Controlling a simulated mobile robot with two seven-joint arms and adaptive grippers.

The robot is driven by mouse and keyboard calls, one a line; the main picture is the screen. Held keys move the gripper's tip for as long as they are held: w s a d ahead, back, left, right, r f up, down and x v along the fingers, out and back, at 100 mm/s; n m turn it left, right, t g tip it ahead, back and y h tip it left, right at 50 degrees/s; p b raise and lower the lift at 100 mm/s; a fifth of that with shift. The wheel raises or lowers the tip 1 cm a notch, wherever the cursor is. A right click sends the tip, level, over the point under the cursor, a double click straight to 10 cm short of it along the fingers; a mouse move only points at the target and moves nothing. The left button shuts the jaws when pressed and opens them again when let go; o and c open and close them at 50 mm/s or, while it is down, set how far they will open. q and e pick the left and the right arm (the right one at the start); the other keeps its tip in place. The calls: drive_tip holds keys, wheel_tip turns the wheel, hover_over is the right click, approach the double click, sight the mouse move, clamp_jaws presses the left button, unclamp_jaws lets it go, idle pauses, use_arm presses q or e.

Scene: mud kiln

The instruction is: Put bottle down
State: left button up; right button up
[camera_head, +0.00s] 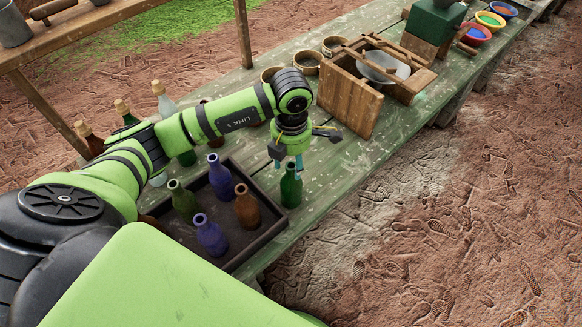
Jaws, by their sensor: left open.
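A dark green glass bottle (291,188) stands upright on the green plank table (345,165), just right of a dark tray (262,237). My left gripper (289,163) is directly above this bottle, open, with its fingers pointing down near the bottle's neck. I cannot tell whether a finger touches the neck. The tray holds an olive-green bottle (184,203), two blue bottles, one at the back (220,180) and one in front (211,238), and a brown bottle (247,210). My left arm hides part of the tray's left side. My right gripper is not in view.
More bottles, such as a corked clear one (164,101), stand behind my left arm. A wooden box (346,98) stands beyond the gripper, with round bowls (308,63) beside it. Colored bowls (475,36) sit at the far end. The table's right edge is close to the green bottle.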

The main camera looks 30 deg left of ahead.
use_arm(q)
wheel_tip(320, 180, up, 8)
drive_tip(key=b, duration=0.2)
drive_tip(key=shift+b, duration=0.35)
drive_tip(key=shift+r, duration=0.7)
drive_tip(key=shift+f, duration=0.1)
